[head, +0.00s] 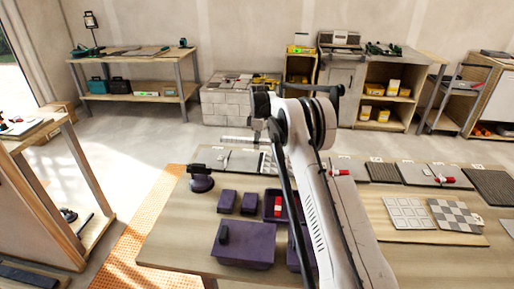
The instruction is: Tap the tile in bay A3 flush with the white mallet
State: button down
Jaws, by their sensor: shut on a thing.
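My gripper (258,132) is small and partly hidden at the end of my bent arm, over the back left of the near table. It is shut on a pale long thing (236,139) that points left; I cannot tell if this is the white mallet. A row of tiles lies along the table's back edge: a grey tile (242,161) under my gripper, a ribbed dark tile (383,172), a grey tile (418,174) and another ribbed one (491,184). The bay labels are too small to read, so I cannot tell which is A3.
Purple boxes (242,246), a purple tray (269,217) and a purple round-based tool (201,184) stand on the near table (175,235). Red-and-white pieces (446,180) lie by the tiles. A board (385,234) with patterned tiles lies at right. My arm hides the table's middle.

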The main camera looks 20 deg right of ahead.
aim_at(257, 157)
jog(key=shift+r, duration=0.95)
jog(key=shift+f, duration=0.1)
notch_tip(257, 157, down, 6)
jog(key=b, duration=0.3)
jog(key=shift+r, duration=0.2)
jog(key=shift+r+p, duration=0.95)
jog(key=shift+r, duration=1.8)
